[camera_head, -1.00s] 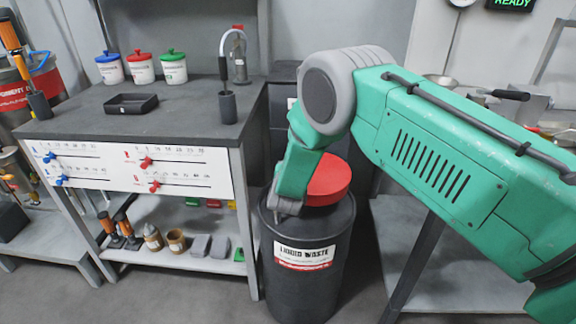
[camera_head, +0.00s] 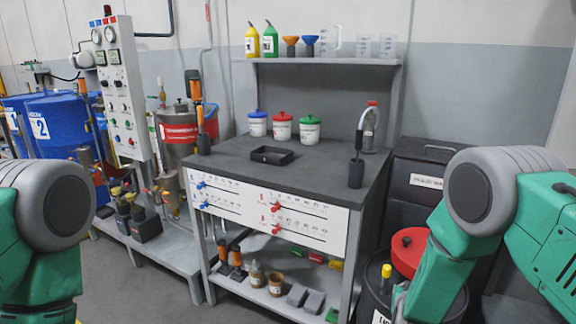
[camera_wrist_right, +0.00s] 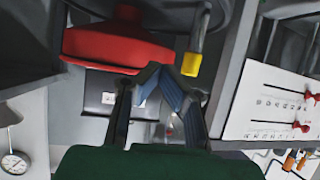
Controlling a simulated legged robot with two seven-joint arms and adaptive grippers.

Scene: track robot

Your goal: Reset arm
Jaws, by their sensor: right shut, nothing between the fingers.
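My right arm (camera_head: 480,210) comes in at the right edge of the head view, bent down beside the black liquid-waste barrel. In the right wrist view my right gripper (camera_wrist_right: 167,70) is shut and empty, its two dark fingertips meeting.
A grey workbench (camera_head: 225,146) with a black tray (camera_head: 271,155), lidded jars and a slider panel (camera_head: 262,212) fills the middle. A yellow-ended rod (camera_head: 386,271) stands by the barrel, close to my right gripper in the wrist view.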

